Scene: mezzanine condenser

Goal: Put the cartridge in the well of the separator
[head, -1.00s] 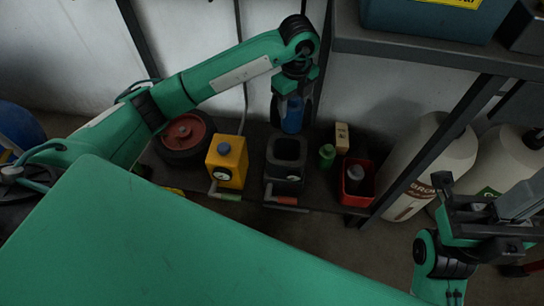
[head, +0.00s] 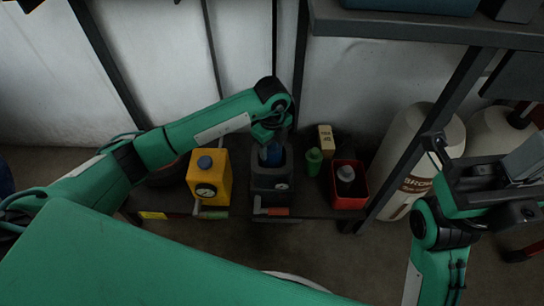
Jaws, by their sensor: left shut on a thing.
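The black housing with an open top (head: 271,185), which I take to be the separator, stands on the low dark shelf. The cartridge's lower end is at the mouth of the well, inside the rim as seen from here. How deep it sits is hidden. My right gripper (head: 480,185) is at the right, away from the separator; its jaws are unclear.
A yellow unit (head: 209,178) with a blue cap and green-handled lever stands left of the separator. To the right are a green bottle (head: 313,163), a tan box (head: 325,138) and a red bin (head: 349,188) holding a grey-capped bottle. White cylinders (head: 407,160) stand beyond a dark post.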

